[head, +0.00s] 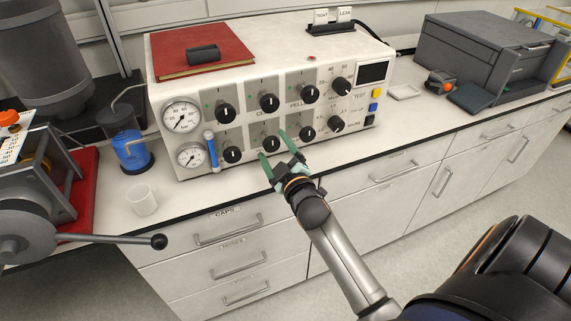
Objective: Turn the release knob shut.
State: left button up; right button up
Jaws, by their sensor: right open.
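The white control box (190,75) stands on the bench with two rows of black knobs on its front. The labels are too small to tell which knob is the release knob. My right gripper (274,147) is open, its green fingers pointing at the lower row. Its fingertips appear to lie on either side of the second lower knob from the left (271,143); whether they touch it I cannot tell. The lower left knob (233,155) and the third lower knob (307,132) stand beside it. My left gripper is not in view.
A red book (180,52) lies on the box. The bench front below the knobs is clear.

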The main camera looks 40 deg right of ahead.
jog(key=v, duration=1)
jog(key=shift+s+b, duration=0.3)
jog(key=shift+s, duration=0.1)
jog(key=s+a+f+m+g+y+p, duration=0.1)
jog(key=s+a+f+m+g+y, duration=0.1)
jog(key=s+a+f, duration=0.5)
jog(key=s+a+f+m+g+y+p, duration=0.2)
jog(key=s+a+f+g+y, duration=0.2)
jog(key=f, duration=1)
jog(key=s+a+g, duration=0.2)
jog(key=s+a, duration=0.1)
jog(key=s, duration=0.1)
jog(key=shift+a+f+y, duration=0.15)
jog(key=shift+a+y, duration=0.1)
jog(key=shift+y, duration=0.15)
jog(key=shift+w, duration=0.1)
